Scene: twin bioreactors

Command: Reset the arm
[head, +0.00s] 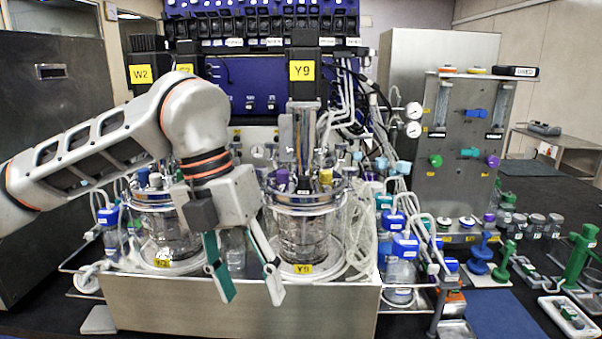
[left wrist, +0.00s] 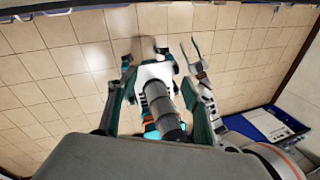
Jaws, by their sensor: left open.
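My left arm comes in from the left in the head view, and its gripper (head: 250,290) hangs downward in front of the two bioreactors. Its two fingers with green pads are spread apart, with nothing held between them. The gripper covers part of the space between the left vessel (head: 168,232), labelled W2, and the right vessel (head: 305,235), labelled Y9. In the left wrist view the same gripper (left wrist: 158,60) shows its fingers apart, with tiled floor and parts of my own body beyond.
The vessels stand in a metal tray (head: 240,305) at the bench front. Capped bottles (head: 402,250) and tubing crowd its right side. A steel panel with gauges and valves (head: 462,140) stands behind. Further right are a blue mat (head: 503,314) and a green stand (head: 580,255).

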